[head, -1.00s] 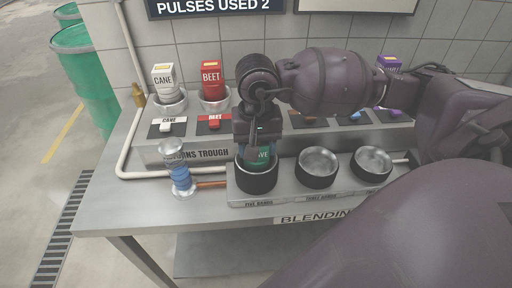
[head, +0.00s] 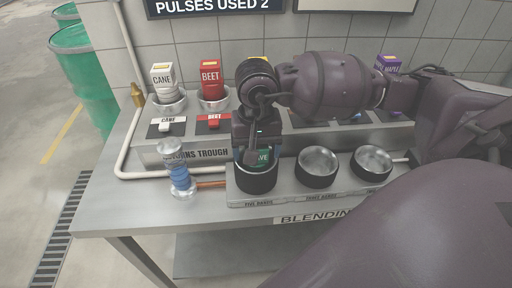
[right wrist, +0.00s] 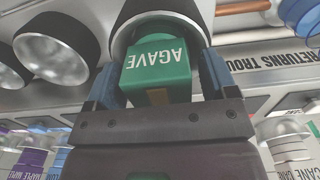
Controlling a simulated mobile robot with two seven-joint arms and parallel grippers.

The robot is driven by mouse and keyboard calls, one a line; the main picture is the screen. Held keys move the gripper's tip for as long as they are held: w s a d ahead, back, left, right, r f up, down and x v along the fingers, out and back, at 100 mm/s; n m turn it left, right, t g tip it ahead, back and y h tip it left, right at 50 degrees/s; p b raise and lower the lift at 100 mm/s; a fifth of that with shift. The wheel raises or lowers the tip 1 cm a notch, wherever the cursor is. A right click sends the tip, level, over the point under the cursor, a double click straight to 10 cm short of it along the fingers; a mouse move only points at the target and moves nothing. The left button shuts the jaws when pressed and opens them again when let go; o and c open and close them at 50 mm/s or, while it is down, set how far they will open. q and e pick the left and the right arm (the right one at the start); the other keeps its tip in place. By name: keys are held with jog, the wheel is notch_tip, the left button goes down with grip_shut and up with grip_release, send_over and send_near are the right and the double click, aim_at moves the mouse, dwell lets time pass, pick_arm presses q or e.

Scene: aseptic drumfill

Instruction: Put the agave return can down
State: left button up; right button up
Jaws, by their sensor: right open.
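The green agave return can (head: 262,157) sits in the leftmost cup (head: 257,182) of the blending stand, mostly hidden by my right gripper in the head view. In the right wrist view the can (right wrist: 158,65) shows its AGAVE label upside down, with its lower end inside the dark-rimmed cup (right wrist: 190,12). My right gripper (head: 257,150) is above the cup, its fingers on both sides of the can. In the right wrist view the gripper (right wrist: 160,85) is open, with the fingers standing off the can's sides. My left gripper is not in view.
Two empty cups (head: 318,167) (head: 371,162) stand to the right on the same stand. Behind, the CANE can (head: 163,78) and BEET can (head: 211,78) sit in holders above the returns trough (head: 200,153). A blue-banded clear piece (head: 180,178) stands left of the cup.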

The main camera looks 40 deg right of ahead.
notch_tip(320, 180, up, 12)
jog(key=shift+r+p, duration=0.15)
jog(key=shift+p, duration=0.2)
dwell(0.7)
